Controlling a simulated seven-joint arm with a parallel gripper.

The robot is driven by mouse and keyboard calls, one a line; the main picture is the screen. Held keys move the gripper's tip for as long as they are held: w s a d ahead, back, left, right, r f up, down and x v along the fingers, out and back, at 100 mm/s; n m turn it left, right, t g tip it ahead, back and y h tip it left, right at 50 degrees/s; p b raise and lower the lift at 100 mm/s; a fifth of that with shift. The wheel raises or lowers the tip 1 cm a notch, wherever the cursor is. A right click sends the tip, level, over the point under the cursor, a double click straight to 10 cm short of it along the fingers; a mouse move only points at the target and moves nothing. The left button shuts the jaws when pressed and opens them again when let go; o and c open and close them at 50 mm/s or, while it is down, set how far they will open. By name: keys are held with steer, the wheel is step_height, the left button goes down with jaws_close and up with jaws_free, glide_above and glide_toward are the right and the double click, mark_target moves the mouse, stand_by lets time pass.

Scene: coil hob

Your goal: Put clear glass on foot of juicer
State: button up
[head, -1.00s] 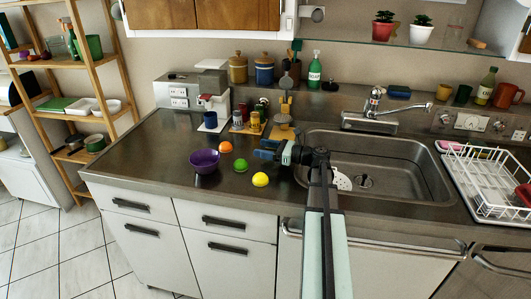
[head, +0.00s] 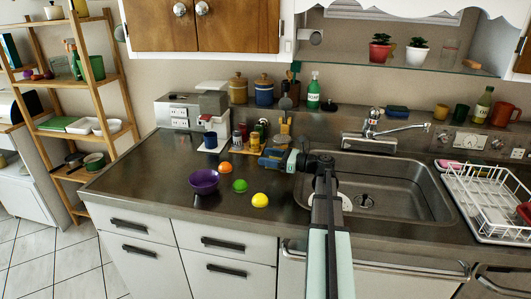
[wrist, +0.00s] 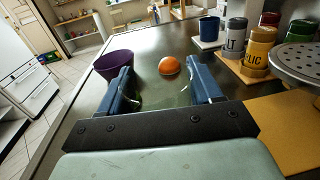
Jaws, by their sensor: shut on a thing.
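My gripper (head: 272,158) is over the counter at the left of the sink, its fingers pointing left. In the wrist view its two blue fingers (wrist: 157,92) are shut on a see-through thing, the clear glass (wrist: 155,98), whose faint outline shows between them. In the head view the glass is hard to make out. The juicer (head: 212,102), white with a grey top, stands at the back left, apart from my gripper. A dark blue cup (head: 210,140) stands on a white flat base (wrist: 205,43) in front of it, which looks like the juicer's foot.
A purple bowl (head: 203,181) and orange (head: 225,168), green (head: 240,186) and yellow (head: 260,200) balls lie left of my gripper. Spice jars (wrist: 262,45) stand on a board behind. The sink (head: 385,185) is at the right. The counter's left part is clear.

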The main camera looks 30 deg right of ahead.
steer(key=f, duration=0.1)
steer(key=d+f, duration=0.1)
steer(key=shift+w+d+f, duration=0.25)
steer(key=shift+f, duration=0.15)
steer(key=shift+w+d+f, duration=0.2)
steer(key=shift+w+d, duration=1.55)
steer(key=shift+w+d+f, duration=0.15)
steer(key=shift+w+d, duration=1.55)
steer(key=shift+f, duration=0.45)
steer(key=o, duration=1.2)
steer(key=v, duration=1.3)
steer(key=shift+s+d, duration=0.25)
steer(key=shift+s, duration=0.05)
steer(key=shift+r, duration=0.1)
